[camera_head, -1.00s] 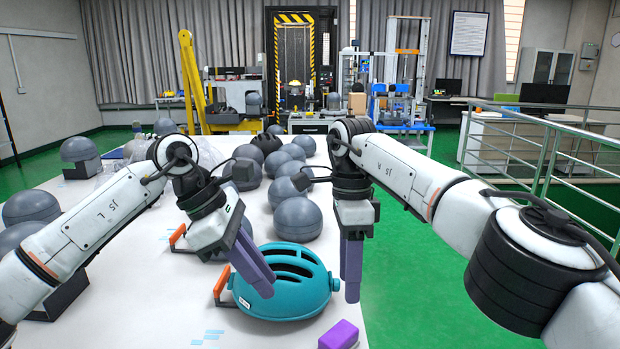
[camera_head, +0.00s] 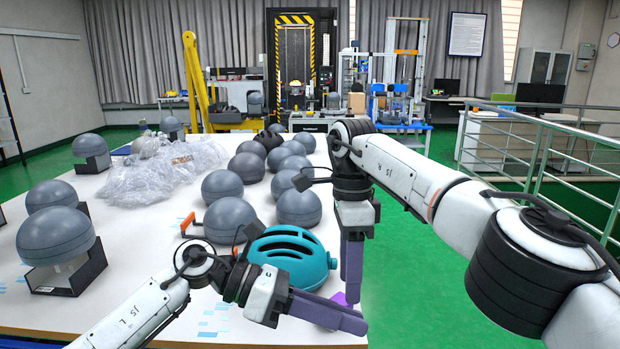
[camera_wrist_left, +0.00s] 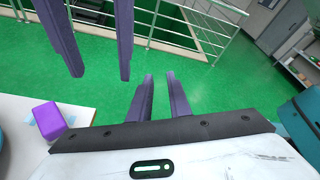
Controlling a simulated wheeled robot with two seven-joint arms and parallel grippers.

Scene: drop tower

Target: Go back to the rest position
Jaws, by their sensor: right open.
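My left gripper (camera_head: 360,321) is low at the front of the table, pointing right, with its fingers in front of the teal helmet. In the left wrist view its two fingers (camera_wrist_left: 160,76) are apart with nothing between them. My right gripper (camera_head: 350,300) hangs pointing down beside the helmet's right side. It is open and empty; its fingers (camera_wrist_left: 95,76) also show at the top left of the left wrist view. The left fingertips look close to the right ones in the head view.
The teal helmet (camera_head: 291,252) lies on the white table (camera_head: 150,250). A purple block (camera_head: 339,298) is partly hidden behind the left fingers; it shows clearly in the wrist view (camera_wrist_left: 49,120). Several grey domes (camera_head: 222,220) and clear plastic wrap (camera_head: 150,175) occupy the table. A railing (camera_head: 560,165) stands right.

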